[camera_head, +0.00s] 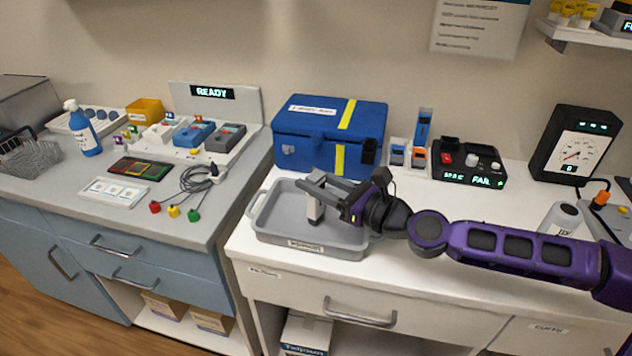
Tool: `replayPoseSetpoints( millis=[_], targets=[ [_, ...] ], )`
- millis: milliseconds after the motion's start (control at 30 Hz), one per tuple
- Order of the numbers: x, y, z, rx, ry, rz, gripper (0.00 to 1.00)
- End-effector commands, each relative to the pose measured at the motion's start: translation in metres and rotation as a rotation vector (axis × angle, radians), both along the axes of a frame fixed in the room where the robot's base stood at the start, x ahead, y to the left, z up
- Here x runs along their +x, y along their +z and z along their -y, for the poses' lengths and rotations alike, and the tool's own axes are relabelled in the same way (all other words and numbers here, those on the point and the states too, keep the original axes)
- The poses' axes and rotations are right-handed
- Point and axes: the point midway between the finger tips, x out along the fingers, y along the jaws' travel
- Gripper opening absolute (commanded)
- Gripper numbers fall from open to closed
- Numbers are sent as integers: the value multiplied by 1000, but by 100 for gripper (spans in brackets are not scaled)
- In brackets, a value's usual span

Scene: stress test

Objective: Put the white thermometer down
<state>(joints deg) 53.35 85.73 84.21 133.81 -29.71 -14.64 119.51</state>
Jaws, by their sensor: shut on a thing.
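The thermometer hangs below my fingers, inside the outline of the tray. I cannot tell whether its lower end touches the tray floor. My fingers hide its upper part.
A blue case (300,135) with yellow straps stands right behind the tray. A black device (465,160) and a gauge box (575,145) stand at the back right. The counter's front strip is clear.

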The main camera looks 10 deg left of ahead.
Motion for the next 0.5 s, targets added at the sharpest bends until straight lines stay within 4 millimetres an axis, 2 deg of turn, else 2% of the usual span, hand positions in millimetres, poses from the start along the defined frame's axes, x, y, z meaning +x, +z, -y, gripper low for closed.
replayPoseSetpoints(
  millis=[167,200,333,500],
  targets=[
    [0,-4,0,1,0,-1,0],
    [0,-3,0,0,0,0,49],
    [0,-3,0,0,0,0,72],
    [0,-3,0,0,0,0,72]
  ],
)
